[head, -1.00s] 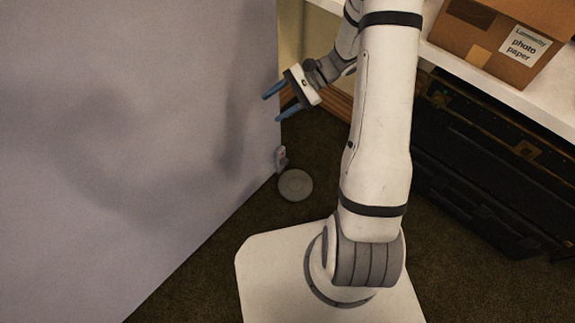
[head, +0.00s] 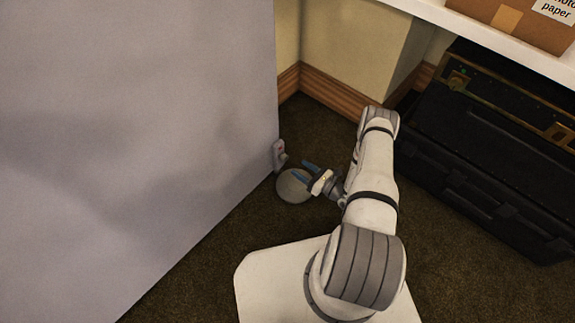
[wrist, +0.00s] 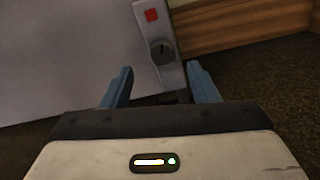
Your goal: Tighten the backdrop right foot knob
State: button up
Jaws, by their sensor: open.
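The grey backdrop panel (head: 140,130) fills the left of the head view. My gripper (head: 302,170) is open, with blue fingers, above the disc and just right of the bracket. In the wrist view the knob lies ahead, between and beyond the fingertips (wrist: 161,80), apart from them.
A black case (head: 480,150) stands on the right under a white shelf (head: 480,38) holding a cardboard box (head: 515,20). A wooden baseboard (head: 290,82) runs along the back wall. Dark carpet (head: 320,125) is clear behind my arm.

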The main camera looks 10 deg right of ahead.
aim_at(286, 160)
jog(key=x, duration=0.2)
jog(key=b+x, duration=0.1)
jog(key=x, duration=0.1)
jog(key=f+b+x, duration=0.1)
jog(key=x, duration=0.1)
jog(key=shift+a, duration=0.1)
jog(key=shift+w+a+r, duration=0.15)
jog(key=shift+w+a, duration=0.25)
jog(key=shift+w, duration=0.15)
jog(key=shift+c, duration=0.4)
jog(key=c, duration=0.9)
